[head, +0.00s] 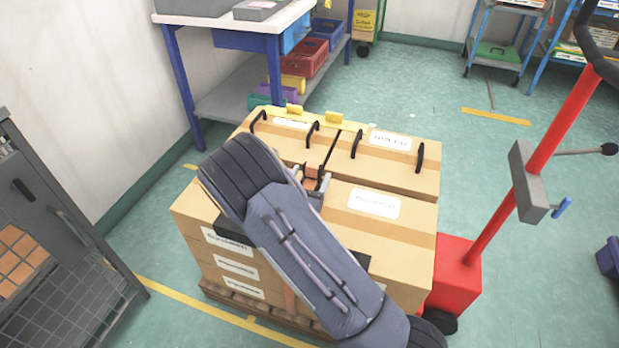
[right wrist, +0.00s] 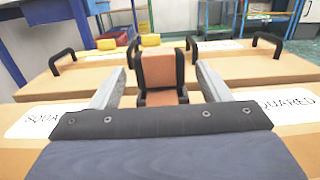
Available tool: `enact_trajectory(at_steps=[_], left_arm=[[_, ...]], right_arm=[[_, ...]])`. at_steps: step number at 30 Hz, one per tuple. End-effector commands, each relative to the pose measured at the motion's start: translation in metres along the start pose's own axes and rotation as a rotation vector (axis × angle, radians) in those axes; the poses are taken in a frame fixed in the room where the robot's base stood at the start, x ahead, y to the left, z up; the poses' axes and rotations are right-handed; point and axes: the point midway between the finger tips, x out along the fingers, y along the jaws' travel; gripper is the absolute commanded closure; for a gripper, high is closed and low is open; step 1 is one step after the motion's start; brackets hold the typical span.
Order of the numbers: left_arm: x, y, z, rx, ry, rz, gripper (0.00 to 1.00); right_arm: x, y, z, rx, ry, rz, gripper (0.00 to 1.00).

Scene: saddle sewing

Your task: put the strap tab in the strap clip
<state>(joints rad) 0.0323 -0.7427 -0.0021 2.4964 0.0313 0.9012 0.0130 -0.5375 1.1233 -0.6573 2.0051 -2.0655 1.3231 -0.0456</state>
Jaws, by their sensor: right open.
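My right arm reaches over a strapped stack of cardboard boxes, and its gripper (head: 314,188) is partly hidden behind the arm in the head view. In the right wrist view the right gripper (right wrist: 162,70) is open, with one grey finger on each side of an upright brown-orange piece with black sides (right wrist: 160,72), apparently the strap clip. Clear gaps show between it and both fingers. It appears small at the box seam in the head view (head: 312,172). I cannot make out a separate strap tab. An orange strap (head: 289,300) runs down the near box side. My left gripper is not in view.
The boxes (head: 400,178) have black handles on top and a yellow bar (head: 312,117) at the far edge. A red cart post (head: 530,160) stands at right, a grey wire cage (head: 60,240) at left and a blue workbench (head: 240,40) behind.

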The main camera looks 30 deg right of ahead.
Motion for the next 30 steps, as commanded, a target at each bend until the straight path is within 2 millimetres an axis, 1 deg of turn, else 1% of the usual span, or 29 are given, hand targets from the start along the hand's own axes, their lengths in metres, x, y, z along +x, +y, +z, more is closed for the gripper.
enact_trajectory(at_steps=[2,5,12,15,19,21,23,26,29,30], left_arm=[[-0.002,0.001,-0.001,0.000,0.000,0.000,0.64],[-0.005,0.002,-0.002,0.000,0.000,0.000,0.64],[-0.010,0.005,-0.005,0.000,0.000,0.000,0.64],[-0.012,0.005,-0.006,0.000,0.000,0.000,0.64],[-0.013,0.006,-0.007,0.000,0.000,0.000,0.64],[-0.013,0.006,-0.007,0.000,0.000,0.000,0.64],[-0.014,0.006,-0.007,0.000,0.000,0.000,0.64],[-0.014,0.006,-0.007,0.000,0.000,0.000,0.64],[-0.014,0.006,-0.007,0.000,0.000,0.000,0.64],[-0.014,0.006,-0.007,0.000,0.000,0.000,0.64]], right_arm=[[-0.006,0.001,0.002,0.000,0.001,0.002,0.30],[-0.022,0.001,0.002,-0.001,0.003,0.004,0.30],[-0.075,0.001,0.003,-0.001,0.001,0.005,0.30],[-0.093,0.001,0.003,-0.003,0.000,0.005,0.30],[-0.111,0.001,0.002,0.000,0.000,0.003,0.30],[-0.116,0.000,0.002,0.000,0.000,0.001,0.30],[-0.117,-0.003,0.003,0.009,0.007,-0.016,0.30],[-0.113,-0.022,0.009,0.062,0.051,-0.114,0.30],[-0.108,-0.061,0.017,0.180,0.149,-0.319,0.30],[-0.109,-0.081,0.019,0.242,0.200,-0.422,0.30]])
